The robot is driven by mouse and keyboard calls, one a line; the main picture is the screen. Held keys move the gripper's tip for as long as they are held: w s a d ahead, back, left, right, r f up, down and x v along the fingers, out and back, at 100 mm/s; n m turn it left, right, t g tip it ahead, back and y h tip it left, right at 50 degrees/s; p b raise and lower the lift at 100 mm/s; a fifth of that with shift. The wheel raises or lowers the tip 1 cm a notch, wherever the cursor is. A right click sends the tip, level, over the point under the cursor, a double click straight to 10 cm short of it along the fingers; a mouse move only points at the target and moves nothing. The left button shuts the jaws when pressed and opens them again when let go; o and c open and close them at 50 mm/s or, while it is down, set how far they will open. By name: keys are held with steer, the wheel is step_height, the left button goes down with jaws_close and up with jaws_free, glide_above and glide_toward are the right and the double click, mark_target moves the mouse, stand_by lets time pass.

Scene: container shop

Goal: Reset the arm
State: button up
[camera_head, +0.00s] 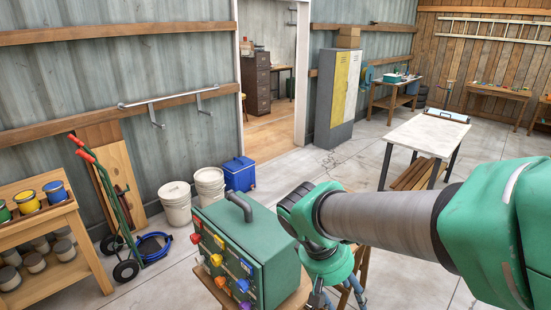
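My green and grey arm reaches in from the right edge and runs left across the lower right of the head view. Its end bends down just right of a green box, and my gripper (337,294) hangs at the bottom of the picture. Only dark upper parts of its fingers show, and the fingertips are cut off or hidden, so whether it is open or holding something is unclear. The green box (269,246) has a dark top handle and several coloured padlock-like pieces on its front. It stands on a small wooden stand (297,297).
A white-topped table (428,134) stands behind my arm. Two white buckets (176,204) and a blue cooler (240,174) line the wall. Open floor (320,163) lies before the metal cabinet (338,95).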

steer(key=s+d+r+m+t+y+b, duration=0.1)
steer(key=s+d+r+m+t+y, duration=0.1)
steer(key=s, duration=0.3)
steer(key=s+d+r+m+t+y+b, duration=0.1)
steer(key=s+d+r+t+y, duration=0.1)
steer(key=s+r, duration=0.3)
steer(key=shift+s+d+m+t+y, duration=0.3)
steer(key=shift+s+d+m+t, duration=0.1)
steer(key=shift+d+t, duration=0.2)
steer(key=shift+w+a+r, duration=0.1)
stand_by(2.0)
